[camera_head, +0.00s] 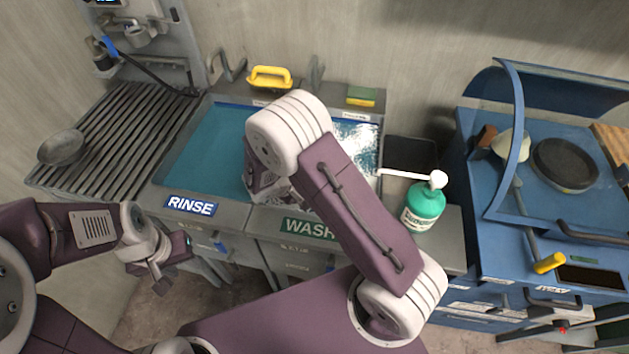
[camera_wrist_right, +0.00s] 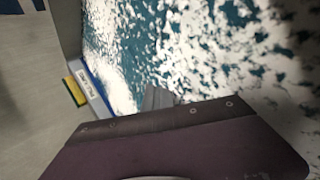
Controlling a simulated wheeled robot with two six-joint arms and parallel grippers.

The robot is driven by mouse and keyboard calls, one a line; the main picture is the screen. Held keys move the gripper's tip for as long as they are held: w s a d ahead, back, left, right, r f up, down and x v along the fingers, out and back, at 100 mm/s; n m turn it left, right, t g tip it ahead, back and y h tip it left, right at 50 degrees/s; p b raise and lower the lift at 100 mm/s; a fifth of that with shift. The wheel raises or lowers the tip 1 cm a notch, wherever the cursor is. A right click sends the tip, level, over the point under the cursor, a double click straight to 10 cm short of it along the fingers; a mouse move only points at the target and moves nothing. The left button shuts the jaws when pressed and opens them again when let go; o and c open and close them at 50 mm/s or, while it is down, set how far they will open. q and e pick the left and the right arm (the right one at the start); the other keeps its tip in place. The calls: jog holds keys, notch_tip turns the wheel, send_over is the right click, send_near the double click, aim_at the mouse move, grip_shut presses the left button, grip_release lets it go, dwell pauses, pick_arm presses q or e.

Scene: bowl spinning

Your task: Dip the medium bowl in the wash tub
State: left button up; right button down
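The wash tub (camera_head: 379,140) is the right basin, with a WASH label (camera_head: 308,229) on its front and white foam on teal water (camera_head: 362,135). My right arm reaches over it and hides much of it in the head view. The right wrist view shows foamy water (camera_wrist_right: 150,45) close by and a grey part of my right gripper (camera_wrist_right: 158,97); its opening is unclear. I see no bowl in it. A grey bowl-like dish (camera_head: 62,147) rests on the drain rack at left; its size class is unclear. My left gripper (camera_head: 160,278) hangs low in front of the sink, apart from the dish.
The rinse tub (camera_head: 192,206) of teal water lies left of the wash tub. A green soap bottle (camera_head: 424,203) with a white spout stands at the right. A yellow-handled brush (camera_head: 270,77) and a sponge (camera_head: 361,95) sit behind. A blue stove (camera_head: 500,200) holds a dark pan (camera_head: 565,163).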

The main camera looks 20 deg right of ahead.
dwell(0.5)
jog(key=shift+w+d+b, duration=0.3)
jog(key=shift+w+d, duration=0.05)
jog(key=shift+w, duration=0.2)
jog(key=shift+s+a, duration=0.1)
jog(key=shift+s, duration=0.05)
jog(key=shift+s+a+b, duration=0.2)
jog(key=shift+s+b, duration=0.05)
jog(key=shift+b, duration=0.1)
jog(key=shift+s, duration=0.15)
jog(key=shift+w+d, duration=0.3)
jog(key=shift+w, duration=0.2)
